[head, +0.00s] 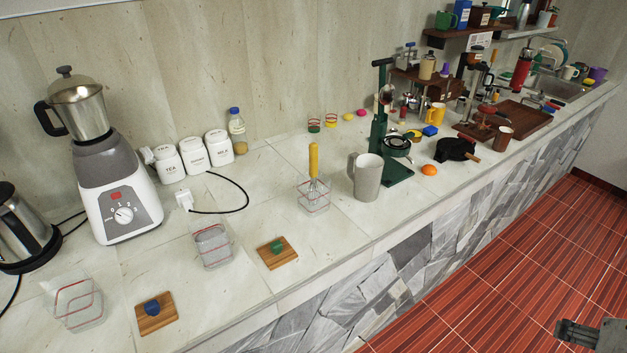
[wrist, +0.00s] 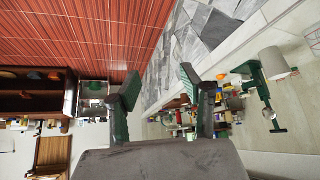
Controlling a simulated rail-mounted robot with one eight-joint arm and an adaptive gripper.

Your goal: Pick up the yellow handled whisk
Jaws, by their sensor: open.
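The whisk with a yellow handle (head: 313,160) stands upright in a clear container with red trim (head: 314,197), near the middle of the counter in the head view. Its wire end is inside the container and shows only faintly. My gripper (head: 577,331) shows at the bottom right of the head view, over the red floor and away from the counter. In the wrist view my gripper (wrist: 161,90) has its two green-padded fingers wide apart with nothing between them. I cannot make out the whisk in the wrist view.
A grey pitcher (head: 367,177) stands just right of the whisk's container, with a green press (head: 379,130) behind it. Another clear container (head: 212,245) and a wooden board (head: 277,252) lie to the left. A blender (head: 115,180) is at far left. The floor before the counter is clear.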

